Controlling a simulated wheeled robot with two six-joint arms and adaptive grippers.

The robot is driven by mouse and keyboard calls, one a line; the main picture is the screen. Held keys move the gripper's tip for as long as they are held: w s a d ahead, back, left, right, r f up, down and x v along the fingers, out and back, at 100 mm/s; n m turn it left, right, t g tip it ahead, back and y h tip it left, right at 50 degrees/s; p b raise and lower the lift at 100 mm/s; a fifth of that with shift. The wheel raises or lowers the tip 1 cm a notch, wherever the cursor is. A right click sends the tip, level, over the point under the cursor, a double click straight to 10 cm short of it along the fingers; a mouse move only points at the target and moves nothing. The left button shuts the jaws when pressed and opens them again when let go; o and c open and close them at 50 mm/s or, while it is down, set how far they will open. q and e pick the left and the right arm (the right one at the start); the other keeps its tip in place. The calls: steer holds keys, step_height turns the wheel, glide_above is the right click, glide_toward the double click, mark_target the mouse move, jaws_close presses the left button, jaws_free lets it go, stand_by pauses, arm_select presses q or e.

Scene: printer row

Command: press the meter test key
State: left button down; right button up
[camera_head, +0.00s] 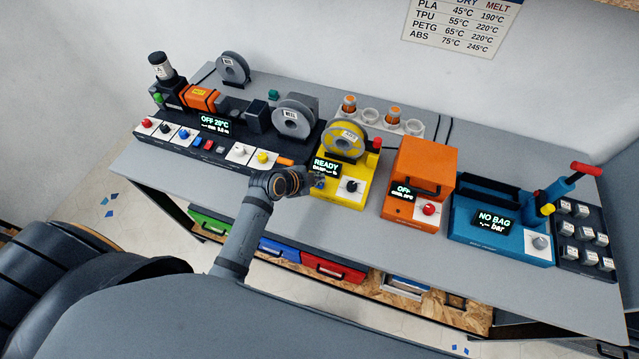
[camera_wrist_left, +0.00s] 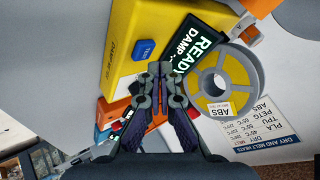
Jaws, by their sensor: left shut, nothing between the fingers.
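The yellow meter (camera_head: 348,200) stands mid-bench with a lit display (camera_head: 325,167) reading READY and a black knob (camera_head: 352,187). In the left wrist view its yellow face (camera_wrist_left: 152,22) fills the top, with a blue key (camera_wrist_left: 143,49) and the display (camera_wrist_left: 195,45). My left gripper (camera_head: 312,182) is shut and empty at the meter's left front side. In the left wrist view its closed fingertips (camera_wrist_left: 160,70) lie just below and right of the blue key. I cannot tell whether they touch the meter. In the head view the gripper partly hides the key. My right gripper is not in view.
A black extruder line (camera_head: 215,140) with several buttons stands left of the meter. An orange dryer (camera_head: 420,170) and a blue vacuum sealer (camera_head: 490,220) stand to its right. A grey-and-yellow spool (camera_head: 344,140) sits on the meter. The bench front strip (camera_head: 350,230) is clear.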

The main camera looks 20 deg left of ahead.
arm_select(q)
steer(key=shift+f, duration=0.1)
steer(key=shift+f, duration=0.3)
steer(key=shift+f+b, duration=0.35)
steer(key=shift+f, duration=0.05)
stand_by(0.4)
stand_by(0.4)
steer(key=shift+r+p, duration=0.8)
steer(key=shift+p, duration=0.05)
steer(key=shift+r, duration=0.1)
step_height(320, 180, up, 5)
steer(key=p, duration=0.5)
